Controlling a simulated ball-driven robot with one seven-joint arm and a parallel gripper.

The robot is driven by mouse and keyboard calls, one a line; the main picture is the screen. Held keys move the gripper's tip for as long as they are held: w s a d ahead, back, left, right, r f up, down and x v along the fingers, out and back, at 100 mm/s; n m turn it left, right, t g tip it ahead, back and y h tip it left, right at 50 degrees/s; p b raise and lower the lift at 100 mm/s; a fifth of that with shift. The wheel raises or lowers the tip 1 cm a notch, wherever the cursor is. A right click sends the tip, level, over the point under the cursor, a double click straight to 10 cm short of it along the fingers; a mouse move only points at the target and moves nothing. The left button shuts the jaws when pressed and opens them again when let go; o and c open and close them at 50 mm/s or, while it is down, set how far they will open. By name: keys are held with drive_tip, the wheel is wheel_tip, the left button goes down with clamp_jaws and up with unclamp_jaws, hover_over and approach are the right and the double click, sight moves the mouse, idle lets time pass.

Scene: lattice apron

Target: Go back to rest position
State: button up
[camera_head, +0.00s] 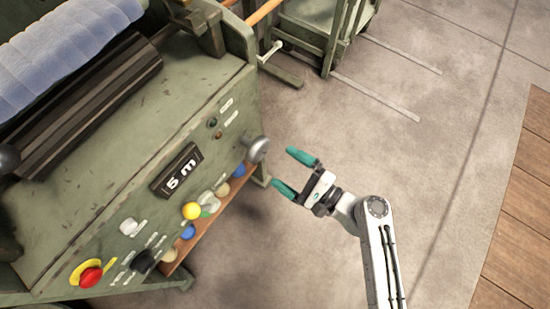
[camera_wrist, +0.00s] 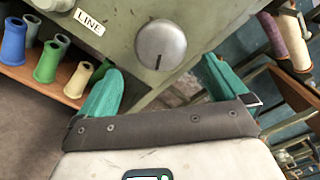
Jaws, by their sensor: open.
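My gripper (camera_head: 288,172) has two teal fingers spread apart with nothing between them. It is in the air just to the right of the green machine's front panel, apart from it. In the wrist view my gripper (camera_wrist: 160,88) faces a round grey knob (camera_wrist: 161,45) on the machine, which appears beyond and between the open fingers. The same knob (camera_head: 258,149) is at the panel's right end in the head view, left of my fingertips. My white arm reaches up from the bottom right of the head view.
The green machine (camera_head: 160,130) fills the left, with a display, a yellow button (camera_head: 192,211) and a red button (camera_head: 91,277). A wooden shelf (camera_wrist: 50,85) below holds several coloured cones. A green cart (camera_head: 325,35) stands at the back. The floor (camera_head: 420,140) around my arm is clear.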

drive_tip(key=shift+s+d, duration=0.3)
idle(0.5)
drive_tip(key=s+d+f+n+g+h, duration=0.5)
drive_tip(key=s+d+n+g, duration=0.2)
drive_tip(key=s+n, duration=0.35)
drive_tip(key=s+d+r+n+g+h, duration=0.1)
drive_tip(key=s+d+n+h, duration=0.1)
drive_tip(key=s+d+h, duration=0.3)
drive_tip(key=s+d+r+n+g+h, duration=0.1)
drive_tip(key=s+d+r+n+h, duration=0.15)
drive_tip(key=d, duration=0.45)
drive_tip(key=s+d+r+g+h+p, duration=0.1)
drive_tip(key=d+r+h+p, duration=0.1)
drive_tip(key=r+p, duration=1.3)
drive_tip(key=shift+s+d+r+p, duration=0.2)
drive_tip(key=shift+d+r+p, duration=0.1)
drive_tip(key=shift+d+r, duration=0.4)
